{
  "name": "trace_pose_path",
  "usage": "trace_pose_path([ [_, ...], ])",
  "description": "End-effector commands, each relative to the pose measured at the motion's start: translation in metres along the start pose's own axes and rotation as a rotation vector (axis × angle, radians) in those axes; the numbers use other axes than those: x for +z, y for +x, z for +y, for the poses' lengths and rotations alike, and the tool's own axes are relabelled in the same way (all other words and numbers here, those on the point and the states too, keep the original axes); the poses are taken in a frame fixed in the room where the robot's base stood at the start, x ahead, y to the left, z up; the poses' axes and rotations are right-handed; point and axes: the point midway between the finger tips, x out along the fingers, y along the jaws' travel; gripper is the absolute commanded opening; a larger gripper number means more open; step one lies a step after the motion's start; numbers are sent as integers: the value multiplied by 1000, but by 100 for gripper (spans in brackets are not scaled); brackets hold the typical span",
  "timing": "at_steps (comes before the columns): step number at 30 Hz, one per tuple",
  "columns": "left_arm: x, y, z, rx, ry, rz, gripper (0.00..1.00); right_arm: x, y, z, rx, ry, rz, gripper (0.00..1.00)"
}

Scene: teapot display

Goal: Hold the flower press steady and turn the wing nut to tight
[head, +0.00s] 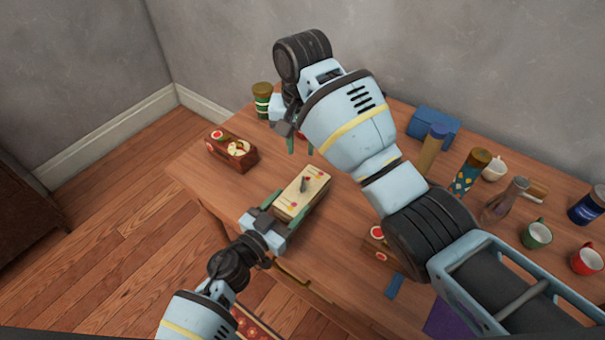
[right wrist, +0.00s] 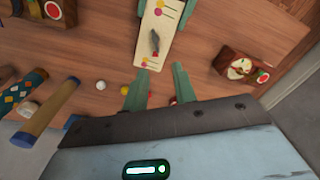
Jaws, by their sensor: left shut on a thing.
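The flower press (head: 313,199) is a pale wooden block with coloured dots and marks on top, lying on the table. It also shows at the top of the right wrist view (right wrist: 165,17). The grey wing nut (head: 305,184) stands on its top and shows in the right wrist view (right wrist: 155,41) beside a red mark. My left gripper (head: 284,211) is shut on the near end of the press, a finger on each side. My right gripper (head: 298,145) is open and empty beyond the press. Its green fingers (right wrist: 159,74) are apart, not touching the wing nut.
A brown box with a round picture (head: 232,152) stands left of the press. A green jar (head: 262,100), a blue box (head: 435,122), a patterned cylinder (head: 470,172) and mugs (head: 537,234) stand along the back and right. My right arm hides part of the table. Bare wood lies around the press.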

Motion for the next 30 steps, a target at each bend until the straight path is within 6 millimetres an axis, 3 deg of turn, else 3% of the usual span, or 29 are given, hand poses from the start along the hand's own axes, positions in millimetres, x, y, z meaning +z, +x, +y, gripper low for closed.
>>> trace_pose_path([
  [6,-1,0,0,0,0,3,29,5,-13,3,13,-1,-11,27],
  [17,-1,0,0,0,0,3,29,10,-14,4,19,-2,-28,27],
  [23,-1,0,0,0,0,3,29,12,1,3,16,-2,-31,27],
  [30,-1,0,0,0,0,3,29,12,43,6,21,-1,-31,27],
])
